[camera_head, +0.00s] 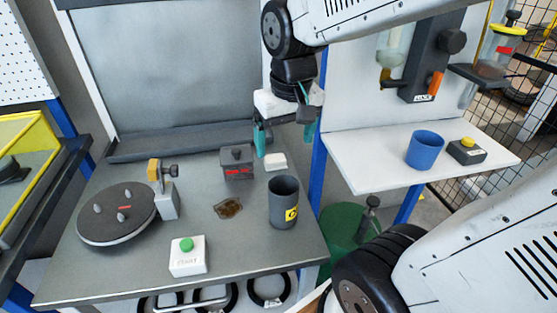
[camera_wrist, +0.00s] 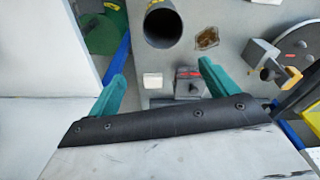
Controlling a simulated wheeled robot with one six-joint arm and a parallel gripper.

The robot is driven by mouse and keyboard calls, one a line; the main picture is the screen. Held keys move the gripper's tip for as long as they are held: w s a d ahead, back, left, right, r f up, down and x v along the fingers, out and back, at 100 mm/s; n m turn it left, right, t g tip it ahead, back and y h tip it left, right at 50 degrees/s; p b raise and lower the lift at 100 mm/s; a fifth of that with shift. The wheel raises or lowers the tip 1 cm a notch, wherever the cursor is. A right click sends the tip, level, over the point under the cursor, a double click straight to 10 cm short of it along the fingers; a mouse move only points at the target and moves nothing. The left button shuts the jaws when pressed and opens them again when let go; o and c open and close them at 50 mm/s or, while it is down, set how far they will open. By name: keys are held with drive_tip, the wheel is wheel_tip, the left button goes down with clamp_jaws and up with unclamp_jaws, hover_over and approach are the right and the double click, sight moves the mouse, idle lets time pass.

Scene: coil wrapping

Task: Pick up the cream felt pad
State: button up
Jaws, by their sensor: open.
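The cream felt pad (camera_head: 275,161) is a small pale block lying on the grey bench top, between the dark grey box and the grey cup. In the wrist view the pad (camera_wrist: 153,80) shows whole, between the fingers and nearer the left one. My gripper (camera_head: 284,137) is open, with two teal fingers pointing down above the back right of the bench. Nothing is between its fingers, and it is apart from the pad.
Close to the pad stand the dark grey box (camera_head: 237,163) and the grey cup (camera_head: 284,203). A brown patch (camera_head: 228,208), a round turntable (camera_head: 117,214) and a green-button box (camera_head: 188,256) are farther left. A white shelf (camera_head: 360,172) with a blue cup (camera_head: 425,150) stands right.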

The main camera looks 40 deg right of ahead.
sight(275, 158)
drive_tip(key=w+d+f+m, duration=0.1)
drive_tip(key=w+d+f, duration=0.1)
drive_tip(key=w+f, duration=0.1)
drive_tip(key=w+d+f, duration=0.3)
drive_tip(key=w, duration=0.3)
drive_tip(key=w+d+f+m, duration=0.1)
drive_tip(key=w+d+f, duration=0.1)
drive_tip(key=w, duration=0.3)
drive_tip(key=shift+w+d+f+m, duration=0.1)
drive_tip(key=shift+w+f+m, duration=0.05)
drive_tip(key=shift+f, duration=0.25)
drive_tip(key=shift+w+d+f+m, duration=0.1)
drive_tip(key=shift+f+m, duration=0.05)
drive_tip(key=shift+f, duration=0.25)
drive_tip(key=f, duration=0.5)
drive_tip(key=w+f, duration=0.1)
drive_tip(key=f, duration=0.2)
drive_tip(key=shift+w+d+f, duration=0.1)
drive_tip(key=shift+d, duration=0.25)
drive_tip(key=c, duration=1.1)
